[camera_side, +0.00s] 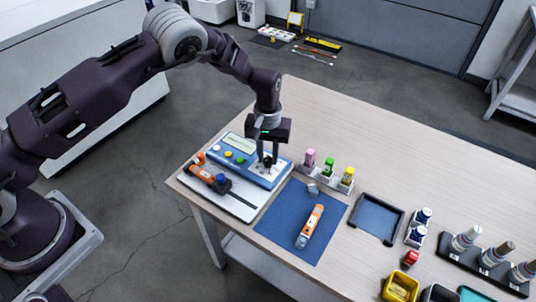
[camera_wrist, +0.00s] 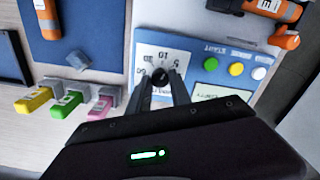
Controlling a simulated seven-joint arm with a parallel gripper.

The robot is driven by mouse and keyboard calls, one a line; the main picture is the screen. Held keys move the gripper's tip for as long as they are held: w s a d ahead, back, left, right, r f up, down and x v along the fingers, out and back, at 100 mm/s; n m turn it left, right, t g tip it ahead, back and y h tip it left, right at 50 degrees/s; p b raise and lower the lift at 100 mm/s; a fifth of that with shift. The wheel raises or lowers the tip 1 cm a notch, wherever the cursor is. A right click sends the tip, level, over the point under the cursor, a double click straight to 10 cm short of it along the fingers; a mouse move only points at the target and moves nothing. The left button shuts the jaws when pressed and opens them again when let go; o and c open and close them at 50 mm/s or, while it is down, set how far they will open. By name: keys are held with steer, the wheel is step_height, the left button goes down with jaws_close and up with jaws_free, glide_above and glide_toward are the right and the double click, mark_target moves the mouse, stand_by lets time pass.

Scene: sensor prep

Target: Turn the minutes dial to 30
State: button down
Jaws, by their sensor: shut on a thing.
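The minutes dial is a small black knob (camera_wrist: 160,76) on a white scale plate with printed numbers (camera_wrist: 150,55), in the wrist view. The plate is on a blue and white instrument (camera_side: 247,160) near the left end of the table. My gripper (camera_wrist: 161,80) points down at the dial and is shut on the knob, one finger on each side. In the side view my gripper (camera_side: 267,160) hides most of the knob. The number that the knob points at is too small to tell.
A blue mat (camera_side: 280,220) with an orange tool (camera_side: 310,226) lies in front. An orange-handled tool (camera_side: 205,174) lies on the white tray.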

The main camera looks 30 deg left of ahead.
mark_target(268, 159)
steer(key=n, duration=1.3)
stand_by(0.5)
steer(key=c, duration=1.2)
jaws_free()
steer(key=shift+o, duration=0.2)
step_height(268, 159, up, 7)
steer(key=shift+r, duration=0.1)
